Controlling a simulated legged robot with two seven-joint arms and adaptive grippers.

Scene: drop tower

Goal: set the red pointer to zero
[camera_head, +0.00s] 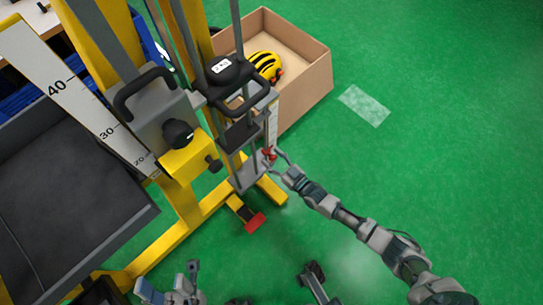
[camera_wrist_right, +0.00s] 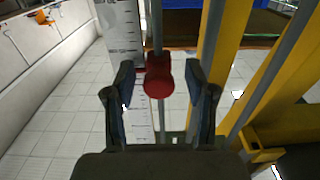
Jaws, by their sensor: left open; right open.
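The red pointer (camera_head: 269,153) sits on a thin vertical rod at the drop tower's small side scale (camera_head: 272,122). In the right wrist view the red pointer (camera_wrist_right: 158,80) is a round red knob, with its tip at the edge of the white ruler (camera_wrist_right: 122,32). My right gripper (camera_head: 278,162) is open at the pointer. Its fingers stand on either side of the knob in the wrist view, with gaps showing. The scale's numbers there are too small to read. My left gripper (camera_head: 168,281) is open and empty low in the head view, away from the pointer.
The yellow and grey tower frame (camera_head: 165,240) fills the left, with a large scale (camera_head: 85,105) marked 40, 30 and 20. A cardboard box (camera_head: 305,88) with a yellow helmet (camera_head: 266,66) stands behind. A red pedal (camera_head: 255,223) is at the base. Green floor at right is clear.

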